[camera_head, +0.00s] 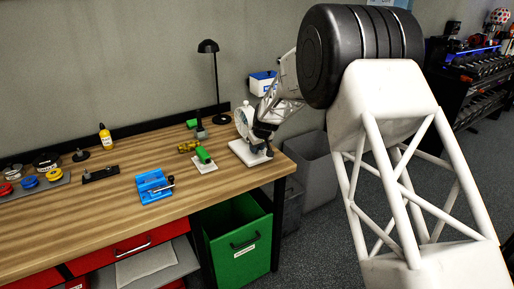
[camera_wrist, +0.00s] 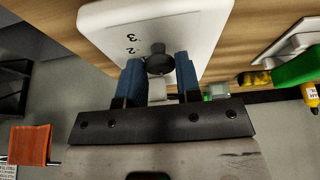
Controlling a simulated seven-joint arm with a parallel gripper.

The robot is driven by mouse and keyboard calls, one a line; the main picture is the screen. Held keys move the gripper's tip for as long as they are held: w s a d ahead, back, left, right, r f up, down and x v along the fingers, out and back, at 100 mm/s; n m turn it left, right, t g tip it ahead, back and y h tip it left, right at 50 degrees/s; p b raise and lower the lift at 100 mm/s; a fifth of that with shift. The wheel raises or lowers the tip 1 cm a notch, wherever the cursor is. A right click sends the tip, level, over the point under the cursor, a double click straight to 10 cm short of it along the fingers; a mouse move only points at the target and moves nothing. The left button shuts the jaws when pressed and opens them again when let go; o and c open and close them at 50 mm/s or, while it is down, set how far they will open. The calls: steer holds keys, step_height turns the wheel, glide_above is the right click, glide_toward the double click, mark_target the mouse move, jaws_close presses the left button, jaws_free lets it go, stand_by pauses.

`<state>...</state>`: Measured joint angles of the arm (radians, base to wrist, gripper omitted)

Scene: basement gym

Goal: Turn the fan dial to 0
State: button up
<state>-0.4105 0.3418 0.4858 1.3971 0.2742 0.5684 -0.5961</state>
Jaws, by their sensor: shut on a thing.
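The white fan (camera_head: 242,122) stands on a white base (camera_head: 240,150) at the right end of the workbench. In the wrist view the base (camera_wrist: 200,22) carries the printed marks 3 and 2, to the left of the dark round fan dial (camera_wrist: 158,65). My gripper (camera_wrist: 158,74) has its two blue fingers on either side of the dial and is shut on it. In the head view my gripper (camera_head: 262,142) is over the right part of the base. The 0 mark and the dial's pointer are not clear.
A green block on a white plate (camera_head: 203,160) and a blue vise (camera_head: 154,187) stand left of the fan. A black lamp (camera_head: 214,80) is behind it. The bench's right edge is close. A green bin (camera_head: 236,240) is below.

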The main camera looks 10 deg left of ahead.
steer(key=o, duration=0.9)
steer(key=shift+v, duration=3.9)
